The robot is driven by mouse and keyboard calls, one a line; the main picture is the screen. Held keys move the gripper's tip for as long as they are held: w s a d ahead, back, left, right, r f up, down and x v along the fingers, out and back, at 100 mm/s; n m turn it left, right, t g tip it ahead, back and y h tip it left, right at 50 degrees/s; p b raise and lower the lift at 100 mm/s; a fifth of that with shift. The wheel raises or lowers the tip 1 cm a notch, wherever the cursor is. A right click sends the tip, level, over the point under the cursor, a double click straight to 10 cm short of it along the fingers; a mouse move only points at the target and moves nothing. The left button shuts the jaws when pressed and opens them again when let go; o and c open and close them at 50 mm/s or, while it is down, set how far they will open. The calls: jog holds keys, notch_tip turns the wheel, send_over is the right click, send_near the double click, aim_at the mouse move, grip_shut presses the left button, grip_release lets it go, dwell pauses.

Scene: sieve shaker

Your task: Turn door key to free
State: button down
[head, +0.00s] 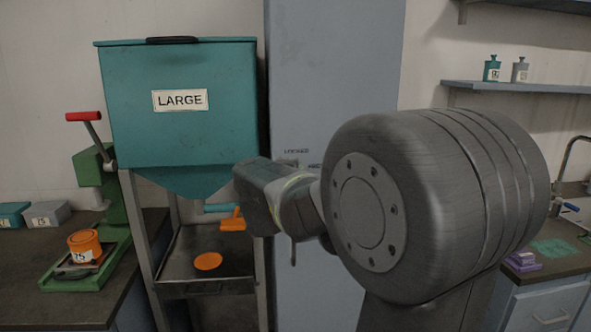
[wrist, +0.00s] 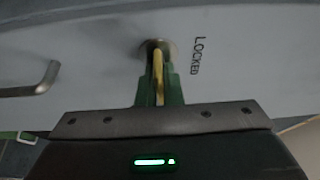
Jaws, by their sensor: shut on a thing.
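The key (wrist: 158,64) is a thin brass-yellow piece in a round lock (wrist: 152,46) on the blue-grey door (wrist: 90,45). My gripper (wrist: 159,82) has green fingers, shut on the key from both sides. The word LOCKED (wrist: 199,56) is printed on the door to the right of the lock in the wrist view. In the head view the tall door (head: 335,60) stands behind my arm, with the small LOCKED print (head: 296,151) above my wrist. The key and fingertips are hidden there.
A metal door handle (wrist: 36,82) sticks out left of the lock in the wrist view. A teal hopper marked LARGE (head: 180,125) stands close left of the door, with an orange handle (head: 233,221) below it. A counter (head: 560,262) lies to the right.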

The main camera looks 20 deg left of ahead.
dwell(0.5)
jog(key=c, duration=1.6)
grip_release()
jog(key=s, duration=0.4)
jog(key=s+d, duration=0.1)
jog(key=s, duration=0.4)
jog(key=s+d, duration=0.1)
jog(key=s, duration=0.3)
jog(key=shift+s, duration=0.35)
jog(key=shift+w, duration=0.15)
jog(key=w, duration=0.4)
jog(key=w+a, duration=0.1)
jog(key=w, duration=0.4)
jog(key=w+a, duration=0.1)
jog(key=w, duration=0.3)
jog(key=shift+w, duration=0.25)
jog(key=shift+s, duration=0.15)
